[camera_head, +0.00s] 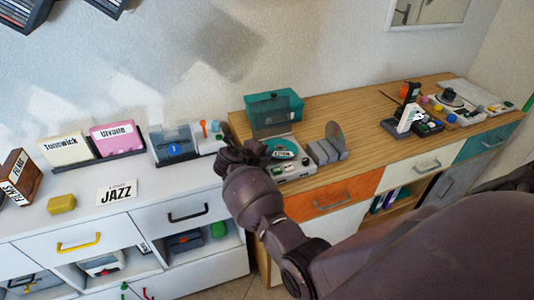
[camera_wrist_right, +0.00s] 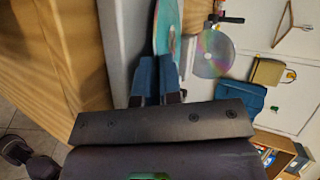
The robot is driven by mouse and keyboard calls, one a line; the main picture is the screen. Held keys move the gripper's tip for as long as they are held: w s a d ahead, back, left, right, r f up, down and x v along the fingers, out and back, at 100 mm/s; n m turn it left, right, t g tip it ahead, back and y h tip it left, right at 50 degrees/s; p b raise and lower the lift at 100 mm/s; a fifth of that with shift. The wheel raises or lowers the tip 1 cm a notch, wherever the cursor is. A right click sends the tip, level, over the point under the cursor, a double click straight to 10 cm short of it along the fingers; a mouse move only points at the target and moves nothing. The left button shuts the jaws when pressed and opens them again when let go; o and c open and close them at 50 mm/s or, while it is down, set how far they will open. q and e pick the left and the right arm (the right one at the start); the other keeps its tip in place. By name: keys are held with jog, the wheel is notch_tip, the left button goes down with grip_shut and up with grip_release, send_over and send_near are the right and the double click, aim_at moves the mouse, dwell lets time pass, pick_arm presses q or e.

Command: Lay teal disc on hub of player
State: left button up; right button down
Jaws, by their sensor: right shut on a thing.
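The player (camera_head: 296,173) is a pale box on the wooden-topped cabinet, with its teal lid (camera_head: 275,105) raised at the back. The teal disc (camera_head: 284,147) shows over the player beside my right gripper (camera_head: 250,150). In the right wrist view the teal disc (camera_wrist_right: 167,28) lies at the blue fingertips of my right gripper (camera_wrist_right: 157,68), which is shut on its edge. The disc looks steeply foreshortened there. The hub is hidden, and I cannot tell whether the disc touches the player. My left gripper is out of view.
A grey rack (camera_head: 326,151) holding an upright shiny disc (camera_head: 335,133) stands right of the player. A clear-fronted box (camera_head: 173,145) and red and blue pieces stand to its left. Wooden top is clear between the rack and the dark device (camera_head: 412,125).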

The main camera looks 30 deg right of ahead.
jog(key=c, duration=1.3)
grip_release()
jog(key=shift+o, duration=0.4)
jog(key=shift+s+f, duration=0.1)
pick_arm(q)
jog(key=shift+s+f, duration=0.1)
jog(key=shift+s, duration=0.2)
pick_arm(e)
jog(key=shift+a, duration=0.1)
jog(key=shift+a, duration=0.1)
